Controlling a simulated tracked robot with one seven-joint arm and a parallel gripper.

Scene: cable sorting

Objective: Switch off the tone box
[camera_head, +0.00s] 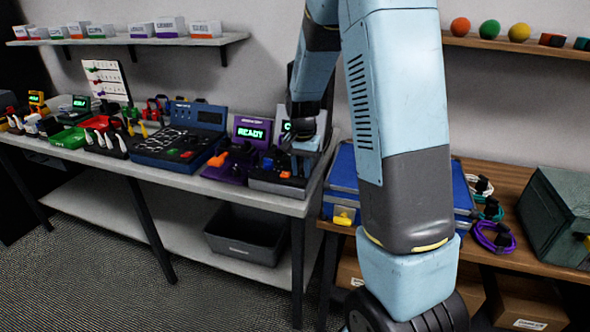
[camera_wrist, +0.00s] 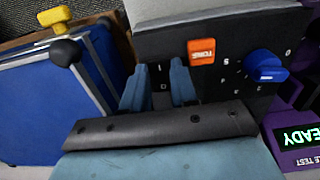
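The tone box (camera_head: 270,185), a grey and black unit, stands at the right end of the grey bench, partly hidden by my arm. In the wrist view its dark panel (camera_wrist: 225,80) carries an orange rocker with white lettering (camera_wrist: 201,52) and a blue knob (camera_wrist: 266,66). The rocker also shows in the head view (camera_head: 285,174). My gripper (camera_wrist: 158,76) is over the panel, left of the rocker in the wrist view. Its two blue fingers are apart with a narrow gap; panel markings show between them. I cannot tell whether the fingertips touch the panel.
A purple tester (camera_head: 238,158) reading READY stands close beside the box. A blue case (camera_head: 343,170) with a yellow latch lies on the wooden bench to the right. Coiled cables (camera_head: 495,237) and a green-grey crate (camera_head: 560,215) are further right. A grey bin (camera_head: 245,240) sits below.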

